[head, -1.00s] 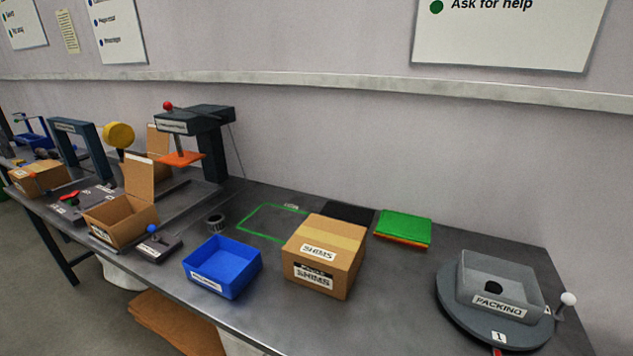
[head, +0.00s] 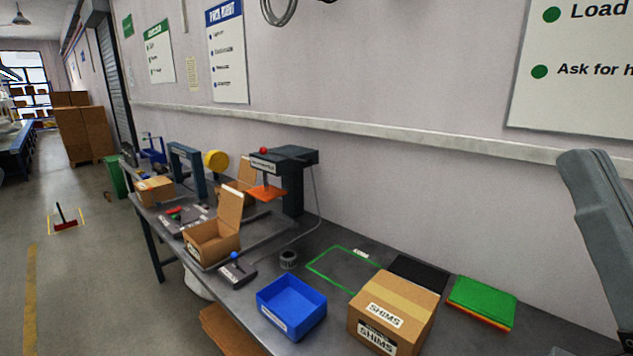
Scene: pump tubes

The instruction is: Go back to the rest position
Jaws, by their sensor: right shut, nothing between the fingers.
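My right gripper (head: 586,165) shows as a grey shape at the right edge, its upper end raised in front of the wall. It is shut and empty, apart from the boxes and the bench. Only part of it and its arm is in the picture. My left gripper is out of view.
The bench holds a closed SHIMS carton (head: 398,308), a blue bin (head: 291,308), green pads (head: 482,300), an open carton (head: 211,242) and a dark press (head: 290,180). The green-outlined area (head: 340,268) is empty. Open floor lies to the left.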

